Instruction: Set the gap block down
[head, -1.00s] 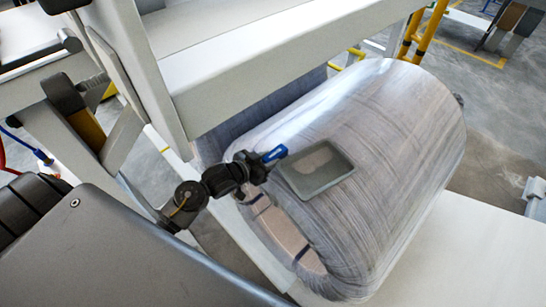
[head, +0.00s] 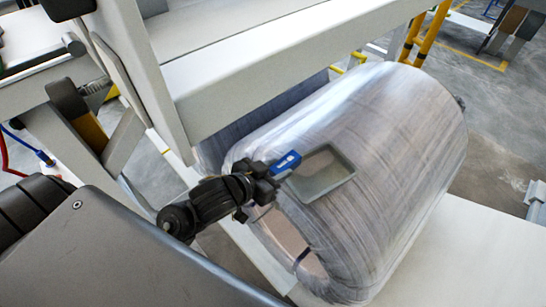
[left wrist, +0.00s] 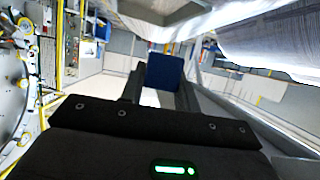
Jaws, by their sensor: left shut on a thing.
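The blue gap block (head: 287,162) is in the jaws of my left gripper (head: 272,172), just beside the upper left corner of the shallow grey tray on the coil. It also shows in the left wrist view (left wrist: 165,72), held between the two fingers. The grey tray (head: 322,180) lies on the upper side of the wrapped coil (head: 400,150), with nothing seen in it. Whether the block touches the tray rim I cannot tell. My right gripper is not in view.
A pale machine beam (head: 290,60) runs above and behind the coil. The coil rests beside a white flat surface (head: 450,255). A second wrapped coil (head: 212,150) shows partly behind the beam. Yellow posts (head: 432,35) stand at the back.

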